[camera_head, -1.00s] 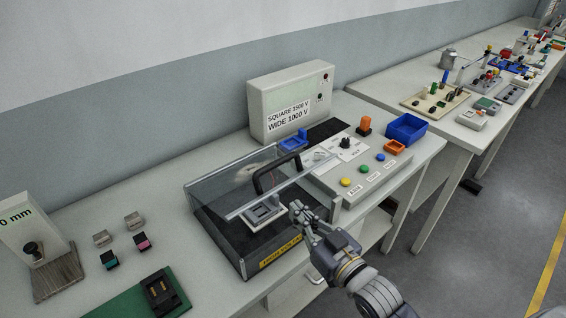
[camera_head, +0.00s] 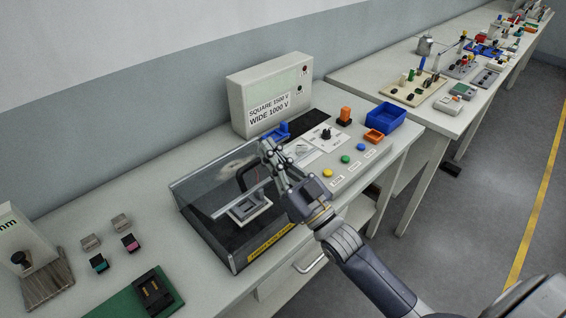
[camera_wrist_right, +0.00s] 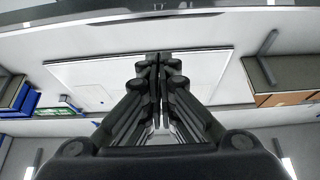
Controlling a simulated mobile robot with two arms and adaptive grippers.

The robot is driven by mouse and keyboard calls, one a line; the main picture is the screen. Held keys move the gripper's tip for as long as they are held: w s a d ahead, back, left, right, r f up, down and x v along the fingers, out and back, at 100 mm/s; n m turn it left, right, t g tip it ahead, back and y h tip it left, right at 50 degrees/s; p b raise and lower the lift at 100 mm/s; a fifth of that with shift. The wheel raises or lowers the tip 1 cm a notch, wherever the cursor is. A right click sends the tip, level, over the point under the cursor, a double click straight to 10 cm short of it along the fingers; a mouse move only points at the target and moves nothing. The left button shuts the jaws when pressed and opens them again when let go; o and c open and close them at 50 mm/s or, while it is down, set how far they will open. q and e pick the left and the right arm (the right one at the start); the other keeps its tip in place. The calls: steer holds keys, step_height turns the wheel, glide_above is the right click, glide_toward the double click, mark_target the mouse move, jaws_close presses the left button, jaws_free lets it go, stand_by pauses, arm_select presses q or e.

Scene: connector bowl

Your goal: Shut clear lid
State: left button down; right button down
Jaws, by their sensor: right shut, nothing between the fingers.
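The clear lid (camera_head: 230,207) is on the black test box (camera_head: 228,262) in the head view. It is tilted, with its pale front edge raised over the box interior, so it is not flat on the box. Its black handle (camera_head: 241,176) is partly hidden by my right gripper. My right gripper (camera_head: 265,147) is shut and empty, its fingers up near the handle and the lid's right side. I cannot tell whether it touches the lid. The right wrist view shows the closed fingers (camera_wrist_right: 158,62). A grey fixture (camera_head: 249,207) sits inside the box. My left gripper is not in view.
A voltage display (camera_head: 270,95) stands behind the box. A control panel (camera_head: 338,165) with coloured buttons lies to the right, with a blue bin (camera_head: 386,117) beyond. A green board (camera_head: 130,302) and small connectors are at the left.

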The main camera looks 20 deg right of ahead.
mark_target(266, 179)
steer(key=shift+w+a+f+p, duration=0.2)
steer(key=shift+w+f+p, duration=0.2)
steer(key=shift+w, duration=0.1)
steer(key=shift+w+a+f+p, duration=0.15)
steer(key=shift+w+f+p, duration=0.2)
steer(key=shift+w, duration=0.15)
steer(key=shift+s+f, duration=0.2)
steer(key=shift+f, duration=0.4)
